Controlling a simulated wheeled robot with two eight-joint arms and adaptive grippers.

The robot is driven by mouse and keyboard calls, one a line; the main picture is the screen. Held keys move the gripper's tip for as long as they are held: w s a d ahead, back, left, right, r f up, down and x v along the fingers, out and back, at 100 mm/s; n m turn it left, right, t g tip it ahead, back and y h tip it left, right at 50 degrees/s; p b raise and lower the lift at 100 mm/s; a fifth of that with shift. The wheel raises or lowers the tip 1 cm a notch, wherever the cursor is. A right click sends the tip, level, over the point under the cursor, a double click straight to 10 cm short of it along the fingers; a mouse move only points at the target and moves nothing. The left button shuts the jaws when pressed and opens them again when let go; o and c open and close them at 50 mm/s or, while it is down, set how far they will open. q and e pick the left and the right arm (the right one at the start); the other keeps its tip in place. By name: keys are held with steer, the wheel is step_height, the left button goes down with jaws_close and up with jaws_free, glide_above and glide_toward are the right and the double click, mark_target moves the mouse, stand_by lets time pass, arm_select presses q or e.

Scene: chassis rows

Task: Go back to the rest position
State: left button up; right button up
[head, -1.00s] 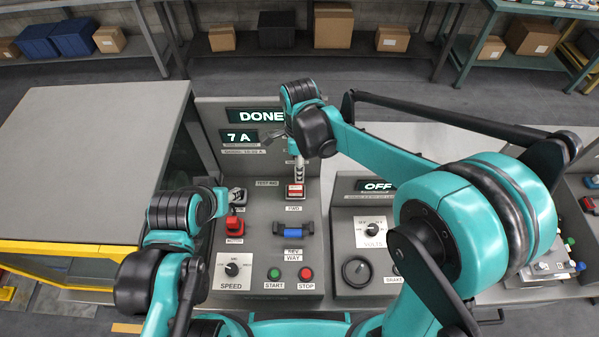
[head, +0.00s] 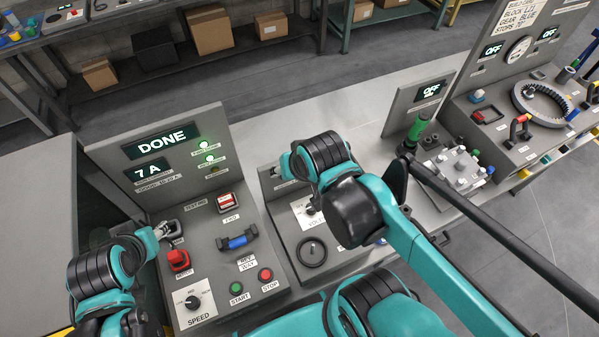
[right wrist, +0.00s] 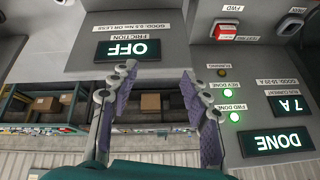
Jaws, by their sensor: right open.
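My right gripper (right wrist: 157,78) is open and empty in the right wrist view, its two padded fingers apart. In the head view most of it is hidden behind my right wrist, over the panel with the black handwheel (head: 312,252). My left gripper (head: 166,231) is at the left of the test panel (head: 215,279), close to the red motor plug (head: 178,260). Its fingers are small here, and I cannot tell whether they touch anything. The test panel display (head: 161,141) reads DONE and 7 A, with two green lamps (head: 206,151) lit.
A friction panel display (right wrist: 128,49) reads OFF. To the right stand a green-handled tool (head: 418,127), a block with several pegs (head: 459,170) and a large dark ring gear (head: 541,102). Shelves with boxes (head: 209,29) line the back. The floor between is clear.

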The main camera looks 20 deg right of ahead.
steer(key=d+n, duration=0.1)
steer(key=s+n+t, duration=0.1)
steer(key=shift+s+d+f+n, duration=0.3)
steer(key=shift+d+f, duration=0.05)
steer(key=shift+d, duration=0.05)
arm_select(q)
step_height(320, 180, down, 7)
steer(key=b, duration=0.7)
steer(key=shift+f, duration=0.2)
arm_select(e)
step_height(320, 180, down, 7)
steer(key=shift+f, duration=0.2)
